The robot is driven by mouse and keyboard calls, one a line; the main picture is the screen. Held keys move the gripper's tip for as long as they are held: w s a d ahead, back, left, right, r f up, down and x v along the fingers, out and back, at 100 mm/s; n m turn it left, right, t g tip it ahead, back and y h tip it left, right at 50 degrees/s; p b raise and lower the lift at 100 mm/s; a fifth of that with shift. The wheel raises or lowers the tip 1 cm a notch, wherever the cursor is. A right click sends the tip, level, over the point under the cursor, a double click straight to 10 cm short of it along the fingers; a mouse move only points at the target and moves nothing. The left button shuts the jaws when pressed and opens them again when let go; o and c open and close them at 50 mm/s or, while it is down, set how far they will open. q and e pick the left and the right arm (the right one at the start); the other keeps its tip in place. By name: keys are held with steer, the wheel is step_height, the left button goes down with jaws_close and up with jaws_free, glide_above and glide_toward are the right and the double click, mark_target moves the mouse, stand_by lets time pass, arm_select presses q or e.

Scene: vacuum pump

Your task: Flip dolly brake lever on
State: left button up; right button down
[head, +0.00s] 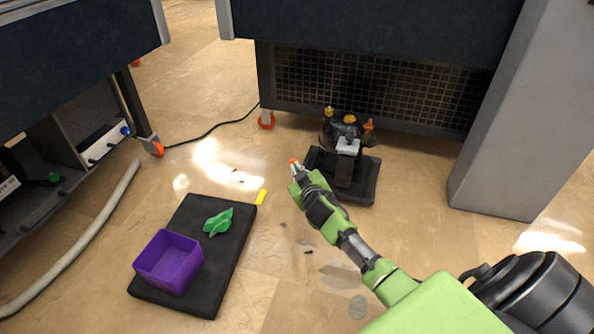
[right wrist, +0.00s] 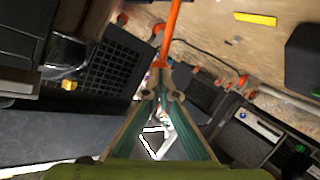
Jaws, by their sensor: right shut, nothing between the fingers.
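The black dolly (head: 358,191) stands on the floor with the dark pump (head: 340,131) on it; the pump has yellow and orange knobs and a grey top block. My right gripper (head: 294,170) is shut and empty, just off the dolly's left edge. A small orange piece (head: 292,161) shows at its fingertips. In the right wrist view, a long orange bar (right wrist: 172,30) reaches up from the shut fingertips (right wrist: 160,88); it may be the brake lever. I cannot tell if the fingers touch it. My left gripper is not in view.
A black mat (head: 205,300) at lower left holds a purple bin (head: 168,262) and a green part (head: 217,221). A yellow strip (head: 261,197) lies at its corner. A grille-fronted cabinet (head: 380,88) stands behind the dolly, a grey post (head: 520,120) to the right.

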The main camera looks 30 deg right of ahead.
steer(key=w+p, duration=0.1)
steer(key=p, duration=0.1)
steer(key=a+n+g+p, duration=0.1)
steer(key=shift+w+a+f+p, duration=0.25)
steer(key=shift+w+a+p, duration=0.05)
steer(key=shift+w+p, duration=0.1)
stand_by(0.4)
